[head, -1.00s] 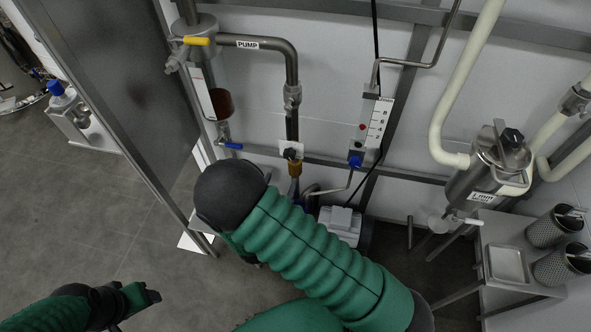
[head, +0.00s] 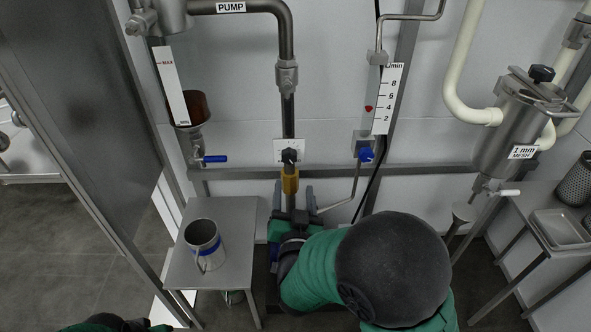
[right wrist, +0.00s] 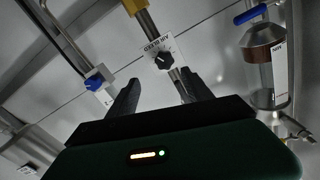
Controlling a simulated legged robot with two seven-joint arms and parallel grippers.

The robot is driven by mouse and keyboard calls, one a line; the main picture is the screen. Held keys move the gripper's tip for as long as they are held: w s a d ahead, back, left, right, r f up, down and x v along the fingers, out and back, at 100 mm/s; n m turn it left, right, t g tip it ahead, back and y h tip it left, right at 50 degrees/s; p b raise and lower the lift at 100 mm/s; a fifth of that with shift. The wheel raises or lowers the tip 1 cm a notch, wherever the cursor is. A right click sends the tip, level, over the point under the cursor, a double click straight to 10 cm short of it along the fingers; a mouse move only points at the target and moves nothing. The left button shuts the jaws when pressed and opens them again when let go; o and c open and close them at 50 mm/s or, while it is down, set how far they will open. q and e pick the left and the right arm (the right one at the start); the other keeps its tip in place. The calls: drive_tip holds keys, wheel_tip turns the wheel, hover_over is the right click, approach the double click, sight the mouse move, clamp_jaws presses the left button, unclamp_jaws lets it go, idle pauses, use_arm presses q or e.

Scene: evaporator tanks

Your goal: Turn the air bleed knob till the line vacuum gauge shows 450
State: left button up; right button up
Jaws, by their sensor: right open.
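The air bleed knob (head: 289,155) is a small black knob on a white plate on the vertical pipe, below the PUMP label. It also shows in the right wrist view (right wrist: 163,59), beside its AIR BLEED lettering, which appears upside down. My right gripper (head: 293,187) is open and empty, just below the knob in the head view, around the brass fitting's height. In the right wrist view its two fingers (right wrist: 159,76) point towards the knob, apart from it. I see no line vacuum gauge in these views. My left gripper (head: 120,325) is only partly visible at the bottom edge.
A flowmeter (head: 382,100) with a blue knob is right of the pipe. A sight glass (head: 190,110) with a blue-handled valve is left. A metal jug (head: 205,245) stands on a small table (head: 180,270). A strainer (head: 510,125) hangs at right.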

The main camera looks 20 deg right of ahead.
sight(289, 160)
drive_tip(key=x, duration=0.2)
drive_tip(key=a+b+x, duration=0.1)
drive_tip(key=x, duration=0.1)
drive_tip(key=b+x, duration=0.1)
drive_tip(key=x, duration=0.2)
drive_tip(key=shift+w+a+f, duration=0.1)
drive_tip(key=shift+w+a, duration=0.05)
drive_tip(key=x, duration=0.1)
drive_tip(key=b+x, duration=0.1)
drive_tip(key=x, duration=0.2)
drive_tip(key=shift+w+d, duration=0.25)
drive_tip(key=shift+d, duration=0.15)
drive_tip(key=shift+w+d, duration=0.15)
drive_tip(key=shift+w, duration=0.2)
use_arm(q)
drive_tip(key=f, duration=0.4)
drive_tip(key=shift+a, duration=0.3)
drive_tip(key=shift+a, duration=0.1)
use_arm(e)
drive_tip(key=shift+a, duration=0.2)
